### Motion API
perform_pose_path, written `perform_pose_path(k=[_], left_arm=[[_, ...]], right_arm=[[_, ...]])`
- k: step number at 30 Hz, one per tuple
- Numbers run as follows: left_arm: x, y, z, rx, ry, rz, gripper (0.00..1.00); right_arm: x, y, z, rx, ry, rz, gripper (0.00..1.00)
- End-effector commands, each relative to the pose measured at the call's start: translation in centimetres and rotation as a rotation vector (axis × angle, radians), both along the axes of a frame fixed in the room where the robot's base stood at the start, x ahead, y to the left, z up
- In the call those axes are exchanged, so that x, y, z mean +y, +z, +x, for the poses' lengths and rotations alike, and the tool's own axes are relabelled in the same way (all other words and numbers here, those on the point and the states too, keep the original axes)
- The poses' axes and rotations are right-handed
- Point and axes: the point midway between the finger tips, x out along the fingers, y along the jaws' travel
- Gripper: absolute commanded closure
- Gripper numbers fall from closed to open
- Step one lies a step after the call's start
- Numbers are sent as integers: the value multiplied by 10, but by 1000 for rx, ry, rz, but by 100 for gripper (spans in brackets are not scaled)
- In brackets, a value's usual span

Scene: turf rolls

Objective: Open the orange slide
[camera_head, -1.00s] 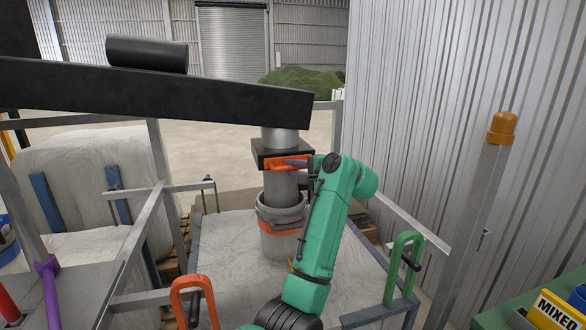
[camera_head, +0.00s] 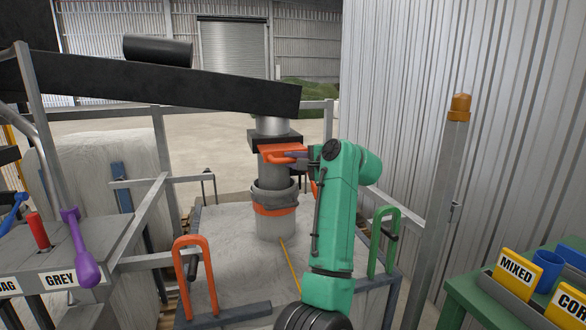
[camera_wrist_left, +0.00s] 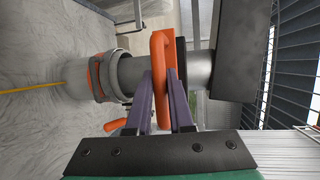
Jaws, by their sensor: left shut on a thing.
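The orange slide (camera_head: 272,149) sits at the black collar (camera_head: 262,139) on the grey discharge pipe (camera_head: 272,174). Its orange loop handle also shows in the left wrist view (camera_wrist_left: 158,45). My left gripper (camera_head: 292,155), on the green arm, is shut on this handle. In the left wrist view its two dark fingers (camera_wrist_left: 164,82) lie on either side of the handle. How far the slide stands out of the collar is hard to tell. My right gripper is not in view.
An orange rail loop (camera_head: 196,262) and a green one (camera_head: 384,232) stand at the front. A purple lever (camera_head: 78,235) is at left; a MIXED sign (camera_head: 517,267) is at right.

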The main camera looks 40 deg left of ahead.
Motion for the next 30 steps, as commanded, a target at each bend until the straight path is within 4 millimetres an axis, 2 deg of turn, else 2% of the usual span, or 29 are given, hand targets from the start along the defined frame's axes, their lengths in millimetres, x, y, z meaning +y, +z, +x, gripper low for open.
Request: perform_pose_path(k=[5,9,10,12,23,26,30], left_arm=[[1,4,-1,-3,1,6,100],[1,4,0,-3,1,6,100],[1,4,0,-3,1,6,76],[1,4,0,-3,0,5,50],[-3,4,-1,-5,-1,6,50],[-17,5,-2,-6,-5,6,50],[-54,10,-10,-7,-6,5,50]], right_arm=[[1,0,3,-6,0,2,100],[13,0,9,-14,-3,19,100],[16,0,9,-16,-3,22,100],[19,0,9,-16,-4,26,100],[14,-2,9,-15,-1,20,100],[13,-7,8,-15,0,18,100],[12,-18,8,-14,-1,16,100]])
